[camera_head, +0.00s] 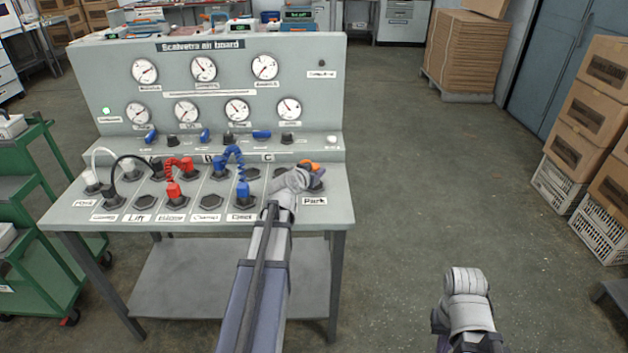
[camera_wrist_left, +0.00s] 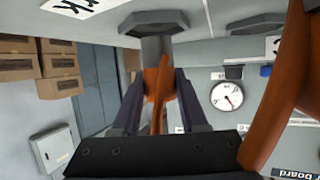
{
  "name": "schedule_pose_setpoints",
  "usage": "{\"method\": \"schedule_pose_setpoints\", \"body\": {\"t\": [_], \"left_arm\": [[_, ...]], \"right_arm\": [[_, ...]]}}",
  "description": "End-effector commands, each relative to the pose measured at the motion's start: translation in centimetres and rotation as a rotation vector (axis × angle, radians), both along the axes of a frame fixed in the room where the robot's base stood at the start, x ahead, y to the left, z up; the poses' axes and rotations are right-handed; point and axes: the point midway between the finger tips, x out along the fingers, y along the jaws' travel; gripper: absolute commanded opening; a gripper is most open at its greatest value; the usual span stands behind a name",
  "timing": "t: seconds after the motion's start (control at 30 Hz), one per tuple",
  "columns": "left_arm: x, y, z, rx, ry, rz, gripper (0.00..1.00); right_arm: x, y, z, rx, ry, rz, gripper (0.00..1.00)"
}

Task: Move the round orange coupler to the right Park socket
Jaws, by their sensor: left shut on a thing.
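The orange coupler (camera_head: 308,165) is at the right end of the board's sloped shelf, mostly hidden behind my left wrist in the head view. My left gripper (camera_wrist_left: 158,85) is shut on its orange body (camera_wrist_left: 157,80) in the left wrist view. The coupler's grey round end meets a dark hexagonal socket (camera_wrist_left: 153,19); I cannot tell how deep it sits. The right Park label (camera_head: 315,201) lies just in front of my left gripper (camera_head: 316,181). An orange hose (camera_wrist_left: 277,90) curves along the right of the wrist view.
Red (camera_head: 173,188), blue (camera_head: 242,190), black (camera_head: 113,197) and white (camera_head: 91,182) couplers with hoses occupy sockets to the left. An upright gauge panel (camera_head: 220,95) stands behind. A green cart (camera_head: 40,200) stands at left.

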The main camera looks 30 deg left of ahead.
Motion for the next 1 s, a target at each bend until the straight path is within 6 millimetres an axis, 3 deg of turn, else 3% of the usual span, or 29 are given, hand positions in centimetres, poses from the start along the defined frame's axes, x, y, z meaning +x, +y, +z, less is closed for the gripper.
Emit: {"method": "schedule_pose_setpoints", "body": {"t": [0.07,0.5,0.53,0.77,1.0], "left_arm": [[0.01,0.0,-1.4,0.0,0.0,0.0,0.0],[0.0,0.0,-1.72,0.0,0.0,0.0,0.0],[0.0,0.0,-1.55,0.0,0.0,0.0,0.46],[0.0,0.0,-1.52,0.0,0.0,0.0,0.72],[0.0,0.0,-1.5,0.0,0.0,0.0,0.73]], "right_arm": [[0.0,0.0,-1.41,0.0,0.0,0.0,0.0],[0.0,0.0,-1.73,0.0,0.0,0.0,0.0],[0.0,0.0,-1.55,0.0,0.0,0.0,0.0],[0.0,0.01,-1.52,0.0,0.0,0.0,0.0],[0.0,0.0,-1.5,0.0,0.0,0.0,0.0]]}}
